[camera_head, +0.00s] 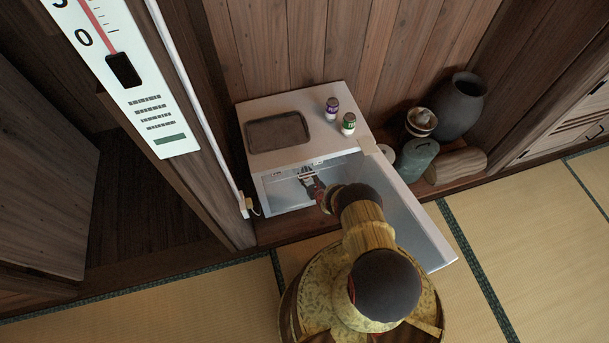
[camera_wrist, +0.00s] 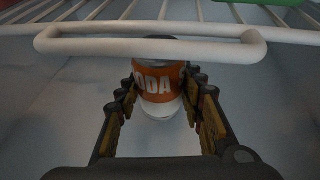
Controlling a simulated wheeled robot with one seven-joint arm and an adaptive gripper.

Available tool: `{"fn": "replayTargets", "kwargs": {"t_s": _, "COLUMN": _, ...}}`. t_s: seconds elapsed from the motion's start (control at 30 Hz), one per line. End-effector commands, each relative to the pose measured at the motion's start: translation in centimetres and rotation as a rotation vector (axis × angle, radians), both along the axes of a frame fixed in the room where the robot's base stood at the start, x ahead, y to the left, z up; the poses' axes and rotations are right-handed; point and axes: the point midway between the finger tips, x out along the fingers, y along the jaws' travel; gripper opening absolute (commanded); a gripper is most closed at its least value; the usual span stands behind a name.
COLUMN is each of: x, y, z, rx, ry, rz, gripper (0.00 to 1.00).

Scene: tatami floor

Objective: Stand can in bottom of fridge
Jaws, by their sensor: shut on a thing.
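The can (camera_wrist: 160,80) has an orange band with pale "ODA" lettering and a white lower part, seen in the wrist view. My gripper (camera_wrist: 162,95) has its two fingers on either side of the can and is shut on it. In the head view my gripper (camera_head: 308,181) reaches inside the open white fridge (camera_head: 275,195); the can is too small to make out there. In the wrist view a white wire shelf (camera_wrist: 150,42) crosses in front of the can's top. I cannot tell whether the can touches the fridge bottom.
The fridge door (camera_head: 410,215) stands open to the right, beside my arm. A dark tray (camera_head: 278,132) and two small jars (camera_head: 332,108) (camera_head: 348,123) stand on top of the fridge. A green object (camera_wrist: 275,2) shows at the wrist view's upper right. Vases and logs are right of the fridge.

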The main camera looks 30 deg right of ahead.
Motion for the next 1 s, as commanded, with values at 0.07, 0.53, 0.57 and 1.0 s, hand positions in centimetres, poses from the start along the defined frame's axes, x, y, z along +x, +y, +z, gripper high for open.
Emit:
{"fn": "replayTargets", "kwargs": {"t_s": 0.07, "x": 0.02, "y": -0.05, "z": 0.06, "rx": 0.0, "ry": -0.001, "rz": 0.0, "gripper": 0.06}}
{"fn": "replayTargets", "kwargs": {"t_s": 0.53, "x": 0.0, "y": -0.05, "z": 0.04, "rx": 0.0, "ry": -0.001, "rz": 0.0, "gripper": 0.48}}
{"fn": "replayTargets", "kwargs": {"t_s": 0.57, "x": 0.0, "y": -0.05, "z": 0.04, "rx": 0.0, "ry": -0.001, "rz": 0.0, "gripper": 0.5}}
{"fn": "replayTargets", "kwargs": {"t_s": 1.0, "x": -0.12, "y": -0.01, "z": -0.06, "rx": 0.0, "ry": 0.001, "rz": 0.001, "gripper": 0.6}}
